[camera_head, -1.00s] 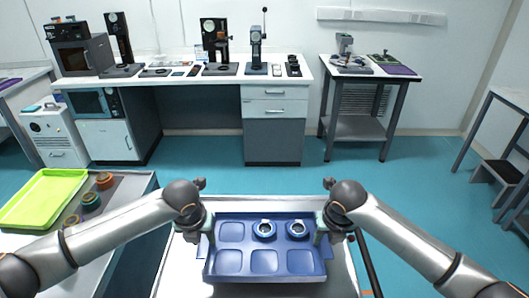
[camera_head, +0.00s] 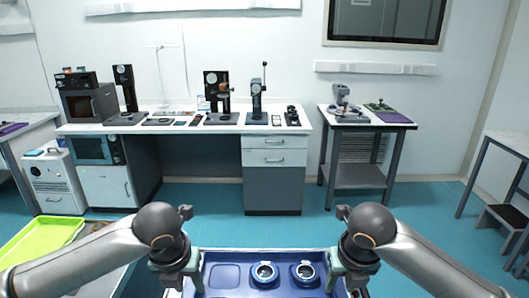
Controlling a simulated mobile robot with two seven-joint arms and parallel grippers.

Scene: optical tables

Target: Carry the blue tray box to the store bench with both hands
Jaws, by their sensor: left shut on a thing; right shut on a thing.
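The blue tray box (camera_head: 232,287) is at the bottom centre of the head view, its near part cut off by the frame edge. Two round blue-rimmed parts, one left (camera_head: 264,273) and one right (camera_head: 304,272), sit in its far compartments; the far left compartment is empty. My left gripper (camera_head: 190,282) is shut on the tray's left side. My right gripper (camera_head: 338,280) is shut on its right side. Whether the tray touches the surface below is hidden. Which bench is the store bench is not marked.
A long white bench (camera_head: 185,124) with several instruments stands along the back wall. A smaller table (camera_head: 355,121) stands right of it. A green tray (camera_head: 40,243) is on a table at the left. Teal floor (camera_head: 330,218) is clear ahead. A stool (camera_head: 505,215) is at the right.

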